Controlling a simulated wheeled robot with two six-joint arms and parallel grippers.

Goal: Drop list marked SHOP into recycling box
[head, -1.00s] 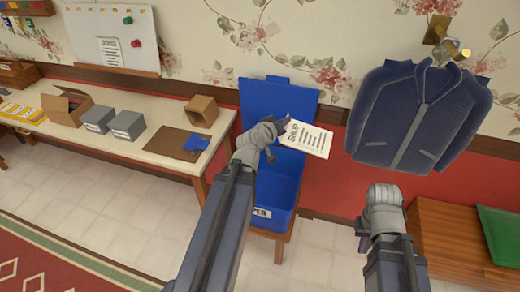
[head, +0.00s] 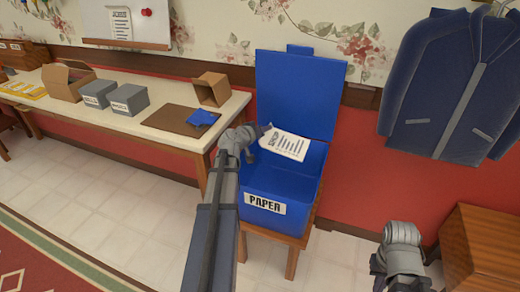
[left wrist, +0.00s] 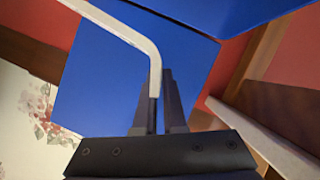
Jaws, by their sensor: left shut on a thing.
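The white list (head: 287,145), with a heading and lines of print, is held over the open blue box (head: 262,181), whose front label reads PAPER. The heading is too small to read now. My left gripper (head: 264,135) is shut on the list's left edge. The list looks above the box opening, in front of the raised lid (head: 298,92). In the left wrist view a pale strip (left wrist: 125,32), apparently the list nearly edge-on, runs to the fingers (left wrist: 163,105), with blue behind. My right gripper (head: 402,240) is low at the right, its fingers unclear.
The box stands on a small wooden stand (head: 291,262). A table (head: 165,140) at the left bears grey boxes (head: 128,99), an open carton (head: 68,80) and a brown board (head: 180,121). A blue jacket (head: 440,90) hangs at the right above a wooden cabinet (head: 485,245).

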